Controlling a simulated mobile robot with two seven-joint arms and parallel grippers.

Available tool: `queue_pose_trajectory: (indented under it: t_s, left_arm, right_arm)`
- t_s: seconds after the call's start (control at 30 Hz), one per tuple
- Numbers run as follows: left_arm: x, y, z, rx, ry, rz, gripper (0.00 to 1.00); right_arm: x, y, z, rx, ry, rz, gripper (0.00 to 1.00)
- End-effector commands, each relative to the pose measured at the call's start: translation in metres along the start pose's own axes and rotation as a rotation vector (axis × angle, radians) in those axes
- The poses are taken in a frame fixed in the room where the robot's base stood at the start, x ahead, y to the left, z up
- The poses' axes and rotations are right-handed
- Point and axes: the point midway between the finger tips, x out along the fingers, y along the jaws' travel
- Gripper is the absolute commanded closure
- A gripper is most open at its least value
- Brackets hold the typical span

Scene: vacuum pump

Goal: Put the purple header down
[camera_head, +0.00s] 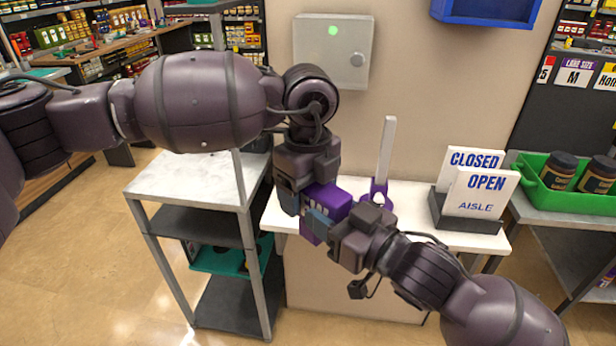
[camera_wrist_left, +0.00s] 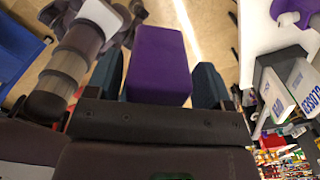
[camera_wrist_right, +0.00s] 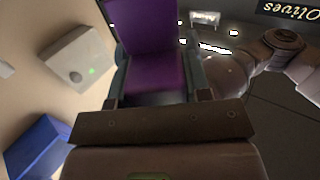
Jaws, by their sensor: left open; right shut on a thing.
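The purple header (camera_head: 332,197) is a block held in the air above the front of the white table, between my two grippers. My right gripper (camera_head: 318,222) is shut on it. In the right wrist view the header (camera_wrist_right: 152,45) sits between the fingers. My left gripper (camera_head: 298,196) is open, its fingers around the header from the other side. In the left wrist view the header (camera_wrist_left: 160,65) lies between the fingers, with gaps beside it. My grippers hide part of the header in the head view.
The white table (camera_head: 408,222) carries a purple stand with a pale upright bar (camera_head: 386,150) and the CLOSED/OPEN signs (camera_head: 480,190). A marble-topped shelf cart (camera_head: 185,178) is left. A green tray (camera_head: 575,200) with jars is right. A grey wall box (camera_head: 333,50) is behind.

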Motion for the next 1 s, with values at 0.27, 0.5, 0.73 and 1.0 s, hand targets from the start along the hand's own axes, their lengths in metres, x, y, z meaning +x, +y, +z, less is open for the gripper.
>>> queue_pose_trajectory:
  t_s: [0.27, 0.5, 0.73, 1.0]
  left_arm:
    - [0.0019, 0.0, -0.0001, 0.0, 0.0, 0.0, 0.26]
    - [0.0016, -0.0001, -0.0002, 0.0, 0.0, 0.0, 0.58]
    - [0.001, -0.0007, -0.0005, 0.001, 0.0, -0.002, 0.79]
    - [0.0012, -0.0003, -0.0003, 0.001, 0.0, -0.001, 0.79]
  right_arm:
    - [0.0, 0.0, -0.0002, 0.0, 0.0, 0.0, 0.79]
    - [0.0, -0.0001, -0.0003, 0.0, 0.001, 0.0, 0.79]
    - [-0.0001, -0.0016, -0.0004, 0.001, 0.002, -0.004, 0.48]
    - [0.0, -0.0007, -0.0002, 0.0, 0.001, -0.002, 0.26]
